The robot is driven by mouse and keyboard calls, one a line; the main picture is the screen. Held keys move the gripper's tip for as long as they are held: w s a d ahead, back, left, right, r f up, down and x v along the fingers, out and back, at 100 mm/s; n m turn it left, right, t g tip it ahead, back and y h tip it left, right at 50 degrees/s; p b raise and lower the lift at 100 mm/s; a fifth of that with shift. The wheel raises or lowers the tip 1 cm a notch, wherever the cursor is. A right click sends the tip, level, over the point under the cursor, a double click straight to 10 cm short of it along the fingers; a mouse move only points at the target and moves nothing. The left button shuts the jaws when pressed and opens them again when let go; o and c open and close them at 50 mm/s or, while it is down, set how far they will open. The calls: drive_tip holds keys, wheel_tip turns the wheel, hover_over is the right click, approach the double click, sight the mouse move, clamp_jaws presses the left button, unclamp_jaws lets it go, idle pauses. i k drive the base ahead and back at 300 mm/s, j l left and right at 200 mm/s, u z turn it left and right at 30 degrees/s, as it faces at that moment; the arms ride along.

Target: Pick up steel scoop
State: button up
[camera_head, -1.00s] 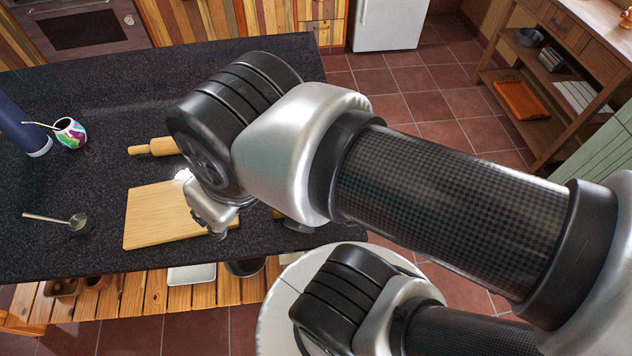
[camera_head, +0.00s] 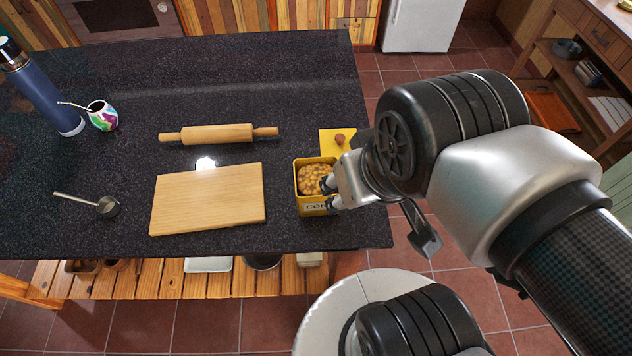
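The steel scoop (camera_head: 107,207) lies on the dark stone counter at the left, its round bowl to the right and its thin handle pointing up-left. Nothing touches it. My gripper (camera_head: 331,194) is far to the right of it, at the right side of a yellow tin (camera_head: 312,208) filled with small round tan pieces. Its two fingertips show apart, with nothing seen held between them. I cannot tell whether they touch the tin.
A wooden board (camera_head: 207,199) lies between scoop and tin. A rolling pin (camera_head: 218,134) lies behind it. A colourful cup (camera_head: 102,116) and a blue flask (camera_head: 45,92) stand back left. A yellow lid (camera_head: 331,140) lies behind the tin. Counter around the scoop is clear.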

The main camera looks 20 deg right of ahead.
sight(108, 207)
drive_tip(key=u, duration=1.5)
drive_tip(key=i+j+z, duration=0.1)
drive_tip(key=i+j, duration=0.25)
drive_tip(key=i+j+z, duration=0.1)
drive_tip(key=i+j, duration=0.25)
drive_tip(key=j, duration=0.15)
drive_tip(key=i+j, duration=0.3)
drive_tip(key=j, duration=0.2)
drive_tip(key=i+l+z, duration=0.05)
